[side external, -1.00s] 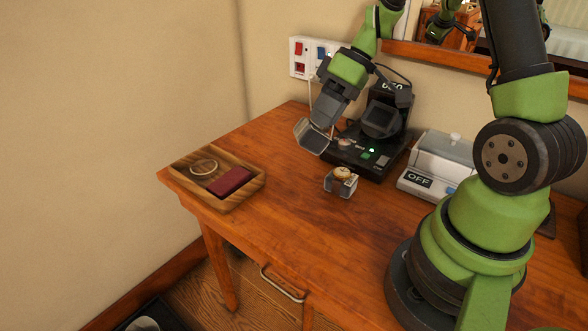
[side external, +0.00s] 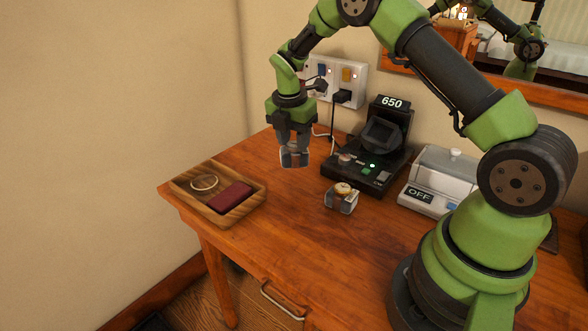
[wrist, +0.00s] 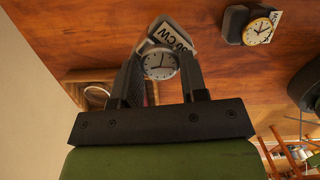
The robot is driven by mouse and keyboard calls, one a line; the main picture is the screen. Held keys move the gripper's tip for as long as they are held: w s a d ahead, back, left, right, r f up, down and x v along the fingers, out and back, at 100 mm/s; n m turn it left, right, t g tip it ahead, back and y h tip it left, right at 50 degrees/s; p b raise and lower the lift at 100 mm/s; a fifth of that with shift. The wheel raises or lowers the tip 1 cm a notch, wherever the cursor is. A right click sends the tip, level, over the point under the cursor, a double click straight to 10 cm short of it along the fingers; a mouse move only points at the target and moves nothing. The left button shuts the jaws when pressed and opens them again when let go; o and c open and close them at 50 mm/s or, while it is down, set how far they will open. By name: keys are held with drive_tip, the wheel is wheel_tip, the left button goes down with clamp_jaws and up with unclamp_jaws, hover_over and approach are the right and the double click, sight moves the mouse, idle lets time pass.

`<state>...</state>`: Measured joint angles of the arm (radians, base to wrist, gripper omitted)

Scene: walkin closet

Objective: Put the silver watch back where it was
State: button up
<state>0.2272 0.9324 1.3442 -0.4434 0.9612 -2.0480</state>
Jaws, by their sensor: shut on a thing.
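My gripper (side external: 294,152) points down above the table, left of the black machine, with its fingers closed on the silver watch (side external: 296,158). In the wrist view the watch (wrist: 160,65) shows a pale round dial with dark hands between my fingertips (wrist: 160,75). A grey and white piece with a label reading about "650 CW" (wrist: 172,35) shows just behind the dial. A black machine (side external: 358,165) with a "650" display, a dark holder and a green light stands at the back.
A gold-rimmed watch on a small grey holder (side external: 341,197) stands in front of the machine. A wooden tray (side external: 228,215) holds a ring-shaped item (side external: 204,183) and a dark red case (side external: 230,196). A grey box marked "OFF" (side external: 420,195) is right. Table (side external: 285,225) between is clear.

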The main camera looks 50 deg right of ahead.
sight(294, 162)
drive_tip(key=shift+f, duration=3.05)
drive_tip(key=o, duration=0.9)
drive_tip(key=shift+f, duration=0.1)
